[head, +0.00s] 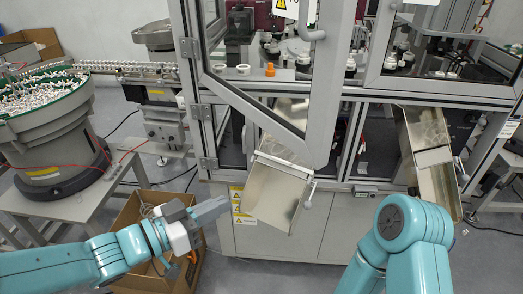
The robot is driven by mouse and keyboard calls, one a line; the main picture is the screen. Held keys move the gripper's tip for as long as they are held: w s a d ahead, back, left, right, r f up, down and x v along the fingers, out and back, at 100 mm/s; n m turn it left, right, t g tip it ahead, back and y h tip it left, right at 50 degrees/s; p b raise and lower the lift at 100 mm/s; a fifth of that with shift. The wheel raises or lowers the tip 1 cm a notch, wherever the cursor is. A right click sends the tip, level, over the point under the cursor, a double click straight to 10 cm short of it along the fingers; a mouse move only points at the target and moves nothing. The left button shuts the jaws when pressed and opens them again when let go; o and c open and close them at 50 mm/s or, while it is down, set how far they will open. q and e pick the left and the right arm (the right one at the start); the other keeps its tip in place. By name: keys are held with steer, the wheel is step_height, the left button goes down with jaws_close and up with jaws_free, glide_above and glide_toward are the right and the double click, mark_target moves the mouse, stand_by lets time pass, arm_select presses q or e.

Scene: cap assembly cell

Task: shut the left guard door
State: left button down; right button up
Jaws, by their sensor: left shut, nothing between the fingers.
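The left guard door (326,95) is a grey-framed clear panel on the front of the machine. It hangs on hinges at its left side and stands open, its free right edge swung out toward me. A grey handle (313,36) is near the top of that free edge. My left gripper (220,206) is shut and empty, low and to the left of the door's lower corner, apart from the door. My right arm shows at the lower right, but its gripper is out of view.
Metal chutes (272,195) and (437,185) slope out of the machine front, the first just below the door's lower corner. A cardboard box (126,217) stands on the floor behind my left arm. A bowl feeder (52,140) full of small parts stands at the left.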

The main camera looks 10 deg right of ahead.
arm_select(q)
steer(key=m+p, duration=0.1)
steer(key=m, duration=0.1)
glide_toward(294, 149)
steer(key=shift+h, duration=0.5)
steer(key=p+x, duration=0.1)
steer(key=x, duration=0.1)
steer(key=p+x, duration=0.1)
steer(key=x, duration=0.2)
steer(key=shift+w+d+f+p, duration=0.2)
steer(key=shift+f+p, duration=0.1)
steer(key=shift+p, duration=0.1)
steer(key=shift+w+d, duration=0.25)
steer(key=shift+d, duration=0.3)
arm_select(e)
steer(key=r, duration=0.4)
steer(key=shift+a+r, duration=0.25)
steer(key=shift+a, duration=0.05)
arm_select(q)
steer(key=shift+d, duration=0.1)
